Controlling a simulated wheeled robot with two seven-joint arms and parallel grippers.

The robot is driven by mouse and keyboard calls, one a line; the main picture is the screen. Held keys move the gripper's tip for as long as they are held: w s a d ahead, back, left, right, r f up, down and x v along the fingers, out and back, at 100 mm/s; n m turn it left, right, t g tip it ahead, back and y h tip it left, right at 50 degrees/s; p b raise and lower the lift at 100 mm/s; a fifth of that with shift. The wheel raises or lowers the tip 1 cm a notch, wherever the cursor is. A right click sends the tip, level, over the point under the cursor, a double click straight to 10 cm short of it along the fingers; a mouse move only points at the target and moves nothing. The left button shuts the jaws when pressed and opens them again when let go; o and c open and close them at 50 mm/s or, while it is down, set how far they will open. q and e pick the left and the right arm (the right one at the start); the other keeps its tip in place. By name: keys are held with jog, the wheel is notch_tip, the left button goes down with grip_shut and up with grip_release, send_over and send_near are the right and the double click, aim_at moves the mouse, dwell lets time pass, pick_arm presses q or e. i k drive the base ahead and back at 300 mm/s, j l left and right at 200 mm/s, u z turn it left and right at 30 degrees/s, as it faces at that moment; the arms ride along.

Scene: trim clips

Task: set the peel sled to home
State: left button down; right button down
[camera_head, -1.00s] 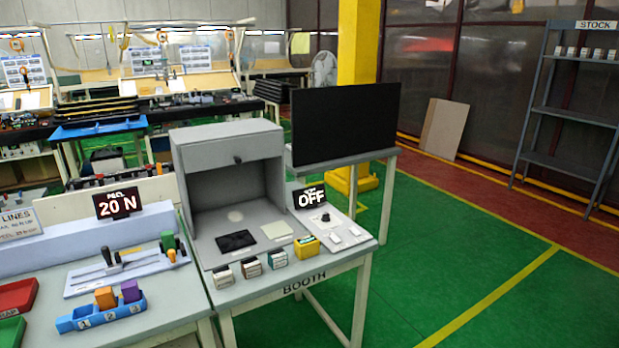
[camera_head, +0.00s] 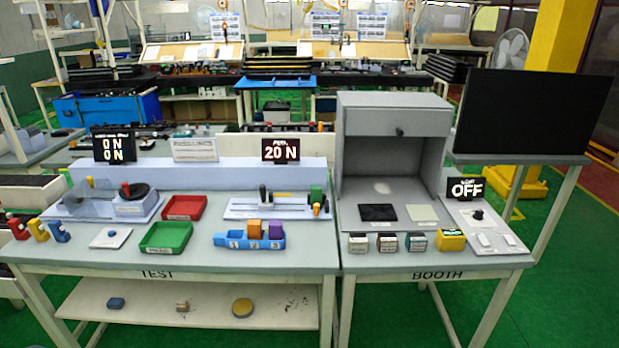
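The peel sled rig is a white base plate (camera_head: 262,213) on the test table, below a black display (camera_head: 280,150) reading 20 N. A dark upright handle (camera_head: 263,194) stands near the middle of the plate's rail. A green clamp with an orange part (camera_head: 317,201) stands at the plate's right end. I cannot read any home mark on the rail. Neither of my grippers shows in the head view.
A blue holder (camera_head: 231,241) with numbered slots stands in front of the rig, carrying an orange and a purple block. Red (camera_head: 185,207) and green (camera_head: 166,237) trays lie to the left. The grey booth (camera_head: 395,110) stands to the right.

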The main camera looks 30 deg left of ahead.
aim_at(266, 203)
jog(key=u, duration=1.15)
